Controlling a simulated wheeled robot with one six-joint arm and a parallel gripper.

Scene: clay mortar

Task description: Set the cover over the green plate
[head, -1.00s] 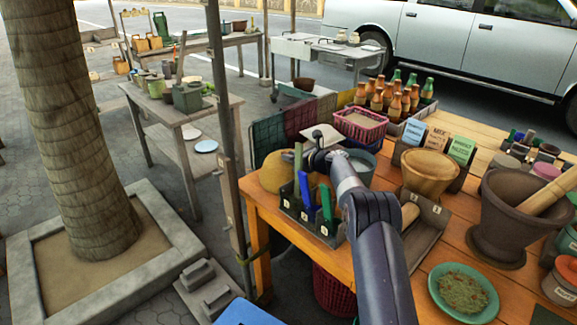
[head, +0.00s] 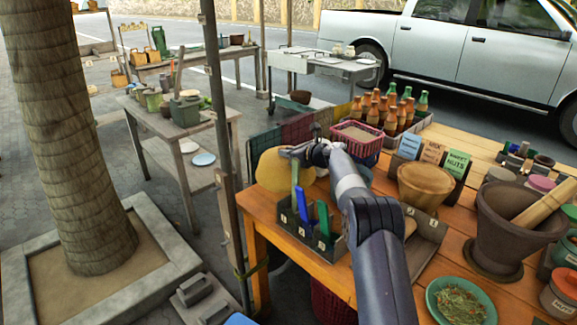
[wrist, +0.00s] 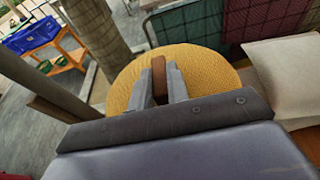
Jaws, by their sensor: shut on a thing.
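The cover is a yellow woven dome (head: 273,170) at the far left corner of the orange table, behind a small dark holder. Its brown handle (wrist: 159,78) stands between my fingers in the wrist view. My gripper (wrist: 161,88) is shut on this handle, above the dome. In the head view my gripper (head: 290,152) is at the top of the dome, partly hidden by my arm. I cannot tell whether the dome touches the table. The green plate (head: 432,300) lies at the near right of the table, holding chopped greens, uncovered.
A holder (head: 304,232) with blue and green tools stands left of my arm. A wooden bowl (head: 425,184), labelled cans and a large mortar (head: 500,228) with a pestle crowd the right. A pink basket (head: 358,140) and several bottles stand at the back.

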